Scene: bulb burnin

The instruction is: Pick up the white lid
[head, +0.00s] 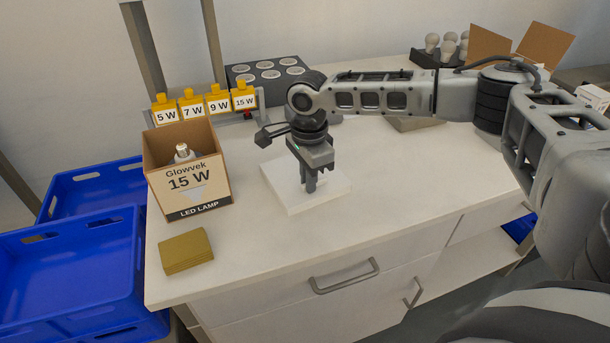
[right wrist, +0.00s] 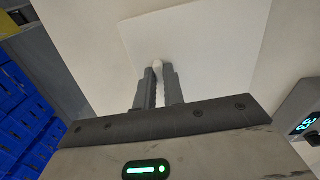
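The white lid (head: 277,187) is a flat square slab at the middle of the white table, with a small pale knob (right wrist: 157,65) at its centre in the right wrist view. My right gripper (head: 310,188) points straight down over the middle of the lid. In the right wrist view its two fingers (right wrist: 159,80) are close together, with the knob between their tips. The lid lies level; I cannot tell whether it touches the table. In the head view the fingers hide the knob. My left gripper is not in view.
An open Glowvek 15 W carton (head: 190,190) with a bulb (head: 183,152) stands left of the lid. Behind are yellow watt-labelled tags (head: 205,105) and a dark tray (head: 250,72). A mustard block (head: 186,251) lies front left. Blue crates (head: 60,265) stand left of the table.

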